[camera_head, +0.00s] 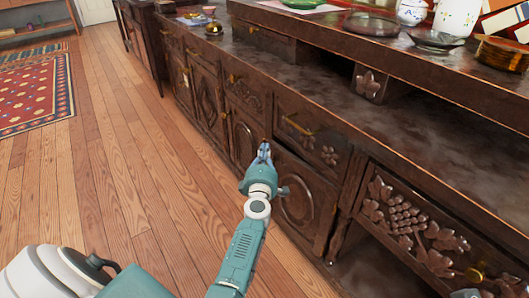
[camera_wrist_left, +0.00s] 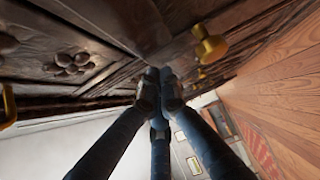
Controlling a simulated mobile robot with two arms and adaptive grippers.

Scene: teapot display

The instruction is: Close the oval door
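The oval door (camera_head: 298,198) is a dark brown wooden cabinet door with a carved oval, in the lower front of the long sideboard. It looks slightly ajar, with a dark gap along its upper edge. My left gripper (camera_head: 264,152) is at the door's upper left corner, below a drawer, with its fingers together and nothing seen between them. In the left wrist view the fingertips (camera_wrist_left: 160,76) meet close to the dark wood. Whether they touch the door I cannot tell. A brass knob (camera_wrist_left: 210,45) is just right of them.
A second oval-carved door (camera_head: 244,138) is left of the gripper. Plates and jars stand on top of the sideboard (camera_head: 320,75). The wooden floor (camera_head: 130,160) on the left is clear up to the red rug (camera_head: 35,95).

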